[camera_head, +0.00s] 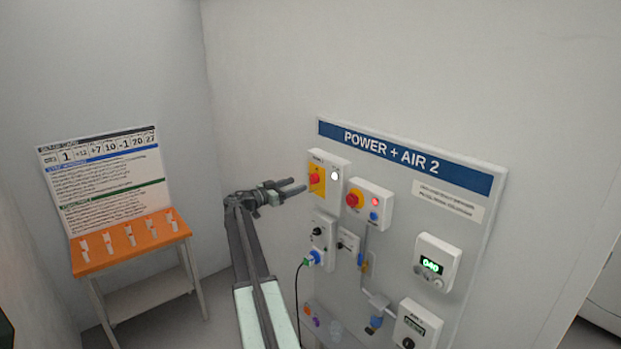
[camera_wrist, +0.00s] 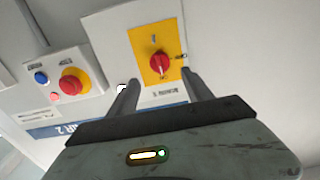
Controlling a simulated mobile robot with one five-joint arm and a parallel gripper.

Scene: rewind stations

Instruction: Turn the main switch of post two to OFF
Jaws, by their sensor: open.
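The panel headed POWER + AIR 2 (camera_head: 391,162) is on the wall at the right. Its main switch, a red rotary knob on a yellow plate (camera_head: 318,188), sits at the panel's upper left. In the wrist view the red knob (camera_wrist: 159,65) is ahead of the fingertips, with a pale mark at its lower edge. Small labels beside the plate are too blurred to read surely. My gripper (camera_head: 298,188) is open and empty, just left of the switch box. In the wrist view its two fingers (camera_wrist: 163,80) point toward the knob, one on each side, apparently apart from it.
A red emergency button on yellow (camera_head: 354,199) and small red and blue buttons sit close right of the switch. A black cable (camera_head: 296,300) hangs below. An orange-topped stand (camera_head: 131,243) is at the left. Clear wall lies behind my arm.

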